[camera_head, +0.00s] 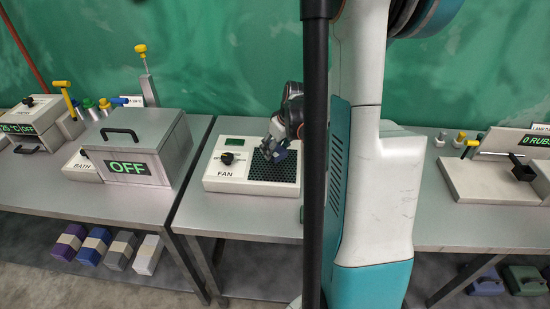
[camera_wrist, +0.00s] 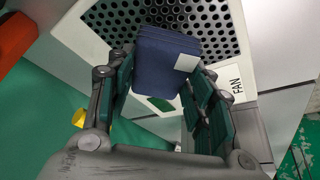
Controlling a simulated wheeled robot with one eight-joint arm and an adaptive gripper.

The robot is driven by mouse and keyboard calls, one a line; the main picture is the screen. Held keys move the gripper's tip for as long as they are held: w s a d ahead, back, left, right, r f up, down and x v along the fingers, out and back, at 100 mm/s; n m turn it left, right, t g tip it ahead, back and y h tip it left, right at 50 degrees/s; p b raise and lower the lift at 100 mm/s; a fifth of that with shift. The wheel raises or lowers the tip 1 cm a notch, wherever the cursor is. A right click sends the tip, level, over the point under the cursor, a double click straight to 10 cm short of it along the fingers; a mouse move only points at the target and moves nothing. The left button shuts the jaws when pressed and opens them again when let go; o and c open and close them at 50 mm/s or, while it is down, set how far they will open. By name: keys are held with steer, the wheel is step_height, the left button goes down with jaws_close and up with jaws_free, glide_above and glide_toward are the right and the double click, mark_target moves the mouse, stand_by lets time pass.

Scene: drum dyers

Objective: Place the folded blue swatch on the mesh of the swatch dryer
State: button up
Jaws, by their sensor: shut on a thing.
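The folded blue swatch (camera_wrist: 160,68) is a dark blue layered block with a small white tag. It is between the two dark green finger pads of my gripper (camera_wrist: 165,80) in the wrist view. In the head view my gripper (camera_head: 274,148) points down over the swatch dryer, with a bit of the blue swatch (camera_head: 281,155) showing. The swatch dryer (camera_head: 222,185) is a low white box marked FAN, with a knob and a dark perforated mesh (camera_head: 288,172) on its right. The mesh (camera_wrist: 215,18) lies behind the swatch in the wrist view. I cannot tell whether the swatch touches it.
A grey lidded box (camera_head: 150,140) reading OFF stands on the table to the left. A white board (camera_head: 490,182) with a black block stands on the right table. Folded bundles (camera_head: 95,245) lie on the lower shelf. My own column hides the middle.

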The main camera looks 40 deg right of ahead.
mark_target(275, 155)
step_height(275, 155, down, 4)
steer(key=shift+f+b, duration=0.2)
steer(key=shift+b, duration=0.35)
steer(key=shift+r, duration=0.1)
steer(key=o, duration=1)
steer(key=p+v, duration=0.3)
steer(key=v, duration=0.9)
